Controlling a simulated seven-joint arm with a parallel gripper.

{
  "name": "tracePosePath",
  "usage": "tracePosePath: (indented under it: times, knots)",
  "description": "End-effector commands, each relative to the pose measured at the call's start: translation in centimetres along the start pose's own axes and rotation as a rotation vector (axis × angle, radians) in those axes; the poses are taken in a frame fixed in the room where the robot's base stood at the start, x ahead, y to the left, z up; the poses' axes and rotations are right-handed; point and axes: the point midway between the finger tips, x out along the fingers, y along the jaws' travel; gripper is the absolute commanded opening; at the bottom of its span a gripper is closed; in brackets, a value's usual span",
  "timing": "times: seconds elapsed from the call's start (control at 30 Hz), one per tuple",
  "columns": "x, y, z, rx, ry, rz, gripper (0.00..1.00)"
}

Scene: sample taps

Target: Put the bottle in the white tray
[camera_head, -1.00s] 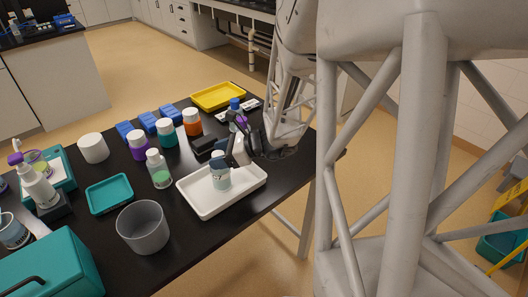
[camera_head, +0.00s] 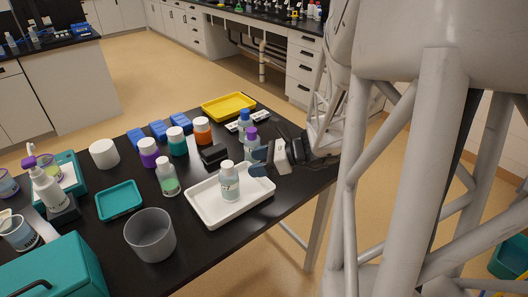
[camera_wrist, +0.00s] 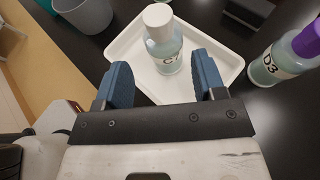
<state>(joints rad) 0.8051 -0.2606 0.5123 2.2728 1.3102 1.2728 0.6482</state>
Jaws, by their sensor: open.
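The white tray (camera_head: 208,217) lies on the black table, near its right front edge. A clear bottle with a white cap (camera_head: 230,184) stands upright inside it. In the wrist view the bottle (camera_wrist: 165,50) has a label that reads C7, and the tray (camera_wrist: 124,50) surrounds its base. My gripper (camera_head: 260,163) is to the right of the bottle, above the tray's right end. Its blue fingers (camera_wrist: 160,82) are spread wide and empty, with the bottle a little beyond the tips and apart from them.
A purple-capped bottle labelled D3 (camera_wrist: 282,58) stands just outside the tray. A teal tray (camera_head: 119,201), a yellow tray (camera_head: 229,106) and a black block (camera_head: 214,154) are also on the table.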

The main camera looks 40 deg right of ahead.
Motion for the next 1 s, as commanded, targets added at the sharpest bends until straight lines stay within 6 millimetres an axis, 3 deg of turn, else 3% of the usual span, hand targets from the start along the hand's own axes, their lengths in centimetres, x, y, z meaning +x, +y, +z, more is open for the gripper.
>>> tracePosePath:
  times: [0.7, 1.0]
  knots:
    - [-5.9, -0.1, -2.5, 0.001, 0.000, -0.003, 0.64]
    - [-7.1, 0.0, -2.9, 0.001, 0.000, -0.001, 0.64]
